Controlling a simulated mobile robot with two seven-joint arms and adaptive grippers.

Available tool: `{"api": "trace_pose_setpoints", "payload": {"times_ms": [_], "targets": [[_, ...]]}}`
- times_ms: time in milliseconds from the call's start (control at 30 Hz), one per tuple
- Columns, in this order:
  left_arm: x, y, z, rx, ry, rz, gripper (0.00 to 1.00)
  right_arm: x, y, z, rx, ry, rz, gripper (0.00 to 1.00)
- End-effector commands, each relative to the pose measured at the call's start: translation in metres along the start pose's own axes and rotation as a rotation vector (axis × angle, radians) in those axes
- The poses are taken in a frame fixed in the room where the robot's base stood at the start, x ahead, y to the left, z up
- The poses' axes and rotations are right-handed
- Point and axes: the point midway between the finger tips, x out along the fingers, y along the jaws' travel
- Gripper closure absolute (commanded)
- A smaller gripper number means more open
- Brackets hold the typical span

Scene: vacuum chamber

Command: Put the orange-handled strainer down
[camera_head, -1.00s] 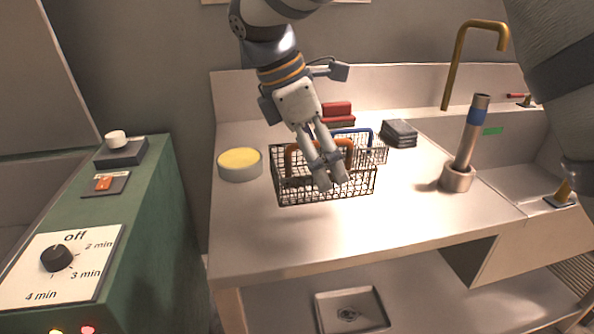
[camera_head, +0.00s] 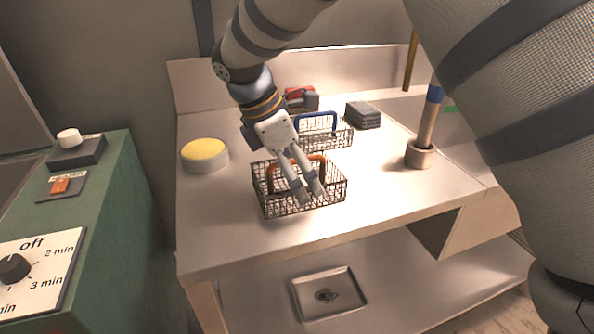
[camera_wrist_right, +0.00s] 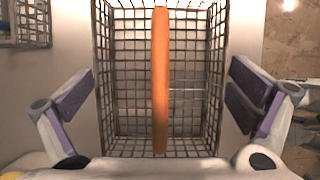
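The orange-handled strainer (camera_head: 302,209), a dark wire-mesh basket, appears to rest level on the metal counter near its front edge. My right gripper (camera_head: 309,193) is just above it, with its fingers over the basket in the head view. In the right wrist view, the orange handle (camera_wrist_right: 160,80) runs between the two widely spread fingers and neither touches it. The right gripper is open and empty. The mesh basket (camera_wrist_right: 115,100) fills the middle of that view. Part of the handle is hidden behind the fingers in the head view. My left gripper is not in view.
A blue-handled wire basket (camera_head: 326,136) stands just behind. A round yellow-topped container (camera_head: 205,155) is at the left, and dark stacked blocks (camera_head: 363,116) and a blue-banded cylinder in a holder (camera_head: 420,152) are at the right. The counter (camera_head: 400,195) right of the strainer is clear.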

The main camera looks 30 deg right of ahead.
Motion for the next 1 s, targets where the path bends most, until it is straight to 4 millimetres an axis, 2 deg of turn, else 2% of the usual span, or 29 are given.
{"api": "trace_pose_setpoints", "payload": {"times_ms": [267,367,600,700,833,1000], "targets": [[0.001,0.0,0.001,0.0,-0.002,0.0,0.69,-0.004,0.0,0.001,0.0,0.0,0.0,0.0],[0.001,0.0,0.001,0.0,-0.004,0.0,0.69,-0.022,0.002,0.001,0.001,-0.001,0.004,0.0],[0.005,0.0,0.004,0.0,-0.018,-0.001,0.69,-0.087,0.002,0.0,0.0,0.0,0.002,0.0],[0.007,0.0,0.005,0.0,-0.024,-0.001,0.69,-0.106,0.002,0.0,-0.001,-0.001,0.0,0.0],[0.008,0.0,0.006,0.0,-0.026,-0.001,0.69,-0.12,0.001,0.0,-0.001,-0.001,-0.002,0.0],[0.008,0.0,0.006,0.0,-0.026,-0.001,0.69,-0.123,0.0,0.001,-0.002,-0.001,-0.003,0.0]]}}
